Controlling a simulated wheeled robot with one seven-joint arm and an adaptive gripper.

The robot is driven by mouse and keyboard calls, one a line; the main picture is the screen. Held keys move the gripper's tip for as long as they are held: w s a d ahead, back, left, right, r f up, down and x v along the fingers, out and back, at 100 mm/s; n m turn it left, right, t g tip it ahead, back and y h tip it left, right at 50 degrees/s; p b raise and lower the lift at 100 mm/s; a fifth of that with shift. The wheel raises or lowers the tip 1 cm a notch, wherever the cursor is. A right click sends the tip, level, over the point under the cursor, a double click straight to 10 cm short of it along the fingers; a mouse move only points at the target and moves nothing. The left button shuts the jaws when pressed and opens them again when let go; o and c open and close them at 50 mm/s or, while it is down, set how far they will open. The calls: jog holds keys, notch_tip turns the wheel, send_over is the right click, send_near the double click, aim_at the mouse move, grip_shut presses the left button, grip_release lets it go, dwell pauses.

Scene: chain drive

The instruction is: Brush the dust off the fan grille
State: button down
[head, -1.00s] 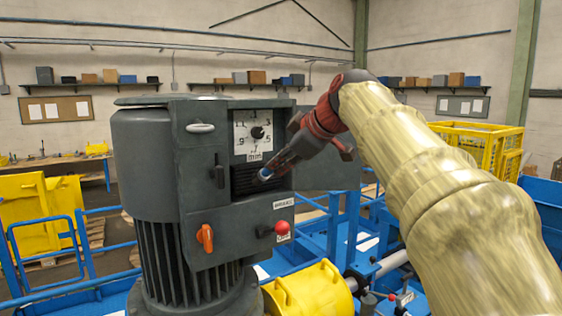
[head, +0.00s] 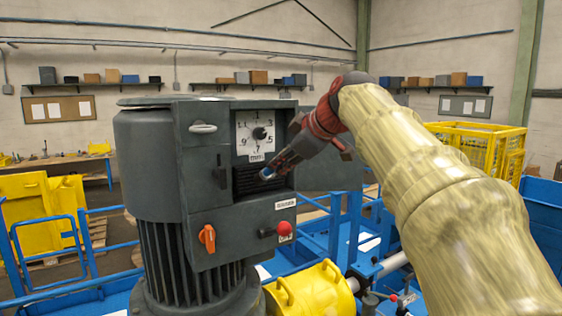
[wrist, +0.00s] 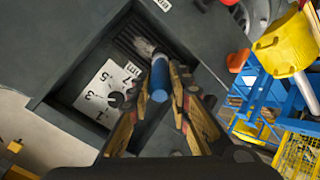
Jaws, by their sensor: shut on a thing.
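The fan grille (head: 246,181) is a dark slatted panel in the recess of the grey drive housing, below the white dial. In the wrist view its slats (wrist: 130,35) show at the top, with a pale patch that may be dust or bristles. My gripper (head: 270,172) reaches into the recess from the right. In the wrist view my gripper (wrist: 165,100) is shut on a brush with a blue handle (wrist: 161,80) and a pale metal collar. The brush's tip points at the grille. I cannot tell whether the bristles touch the slats.
The dial (head: 255,132) sits just above the grille. An orange knob (head: 207,238) and a red ball knob (head: 284,228) are below it. A black lever (head: 219,172) is at the left. A yellow drum (head: 318,288) and blue frames stand lower right.

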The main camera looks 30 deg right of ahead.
jog(key=d, duration=0.7)
jog(key=shift+w, duration=0.2)
jog(key=shift+a, duration=0.15)
jog(key=shift+s+a+b, duration=0.15)
jog(key=shift+a+b, duration=1.05)
jog(key=shift+a, duration=2.35)
jog(key=shift+s+f+b, duration=0.1)
jog(key=shift+s+b, duration=0.25)
jog(key=shift+s, duration=0.15)
jog(key=shift+s+d+b, duration=0.1)
jog(key=shift+s+b, duration=0.85)
jog(key=shift+s, duration=1.65)
